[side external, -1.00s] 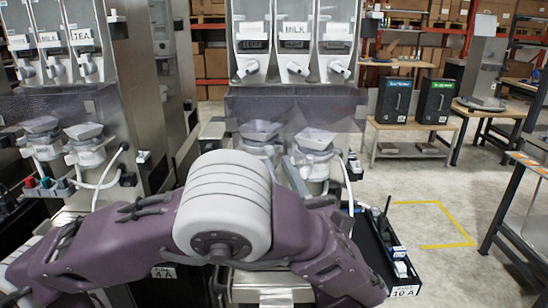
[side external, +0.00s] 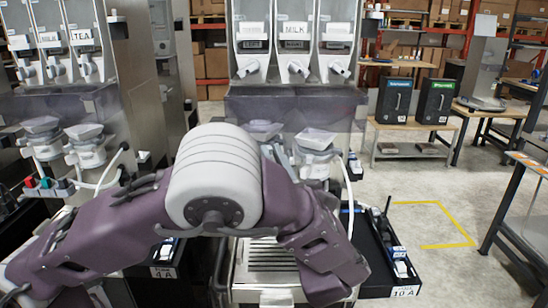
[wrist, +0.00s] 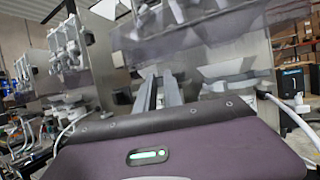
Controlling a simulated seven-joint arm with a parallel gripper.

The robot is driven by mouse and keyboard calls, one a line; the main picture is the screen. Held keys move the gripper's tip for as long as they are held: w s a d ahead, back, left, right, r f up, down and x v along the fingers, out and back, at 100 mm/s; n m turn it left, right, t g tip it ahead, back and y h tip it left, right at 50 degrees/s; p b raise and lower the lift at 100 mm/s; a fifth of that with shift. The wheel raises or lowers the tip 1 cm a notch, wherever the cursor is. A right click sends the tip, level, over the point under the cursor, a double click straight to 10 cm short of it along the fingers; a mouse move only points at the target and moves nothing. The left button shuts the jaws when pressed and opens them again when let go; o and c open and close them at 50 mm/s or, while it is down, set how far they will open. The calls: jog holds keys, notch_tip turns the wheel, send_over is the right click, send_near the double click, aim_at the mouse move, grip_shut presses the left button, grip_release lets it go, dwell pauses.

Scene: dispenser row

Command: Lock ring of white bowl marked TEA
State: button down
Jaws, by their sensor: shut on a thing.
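My gripper (wrist: 157,76) shows in the wrist view as two grey fingers, close together, reaching toward the middle machine. It is shut on a lock ring, which is too small and blurred to make out. In the side view my arm hides most of the gripper. A white bowl (side external: 315,139) sits at the right of the middle machine and also shows in the wrist view (wrist: 225,70), right of the fingers. Another white bowl (side external: 262,130) is left of it, partly hidden by my arm. No TEA mark is readable on either bowl.
A TEA label (side external: 82,36) is on the left machine's canister and a MILK label (side external: 295,28) on the middle one. White bowls (side external: 85,132) also stand on the left machine. A hose (wrist: 295,115) hangs at right. A black tray (side external: 375,262) lies right of the drip grate (side external: 268,256).

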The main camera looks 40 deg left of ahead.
jog(key=m+t+h, duration=0.1)
jog(key=t, duration=0.1)
jog(key=s+a+m+t+h, duration=0.1)
jog(key=t+h, duration=0.1)
jog(key=s+m+t+h, duration=0.1)
jog(key=m+t+h, duration=0.1)
jog(key=shift+s+a, duration=0.2)
jog(key=shift+a, duration=0.2)
jog(key=shift+s+a+m+t+h, duration=0.2)
jog(key=shift+a+m+t+h, duration=0.15)
jog(key=shift+m+t+h, duration=0.5)
jog(key=shift+s+a+m+t+h, duration=0.25)
jog(key=shift+a+m+t+h, duration=0.25)
jog(key=shift+h, duration=0.65)
jog(key=shift+s+a+m+t+h, duration=0.2)
jog(key=shift+m+t+h, duration=0.35)
jog(key=shift+t+h, duration=0.35)
jog(key=shift+h, duration=0.3)
jog(key=c, duration=1.7)
grip_release()
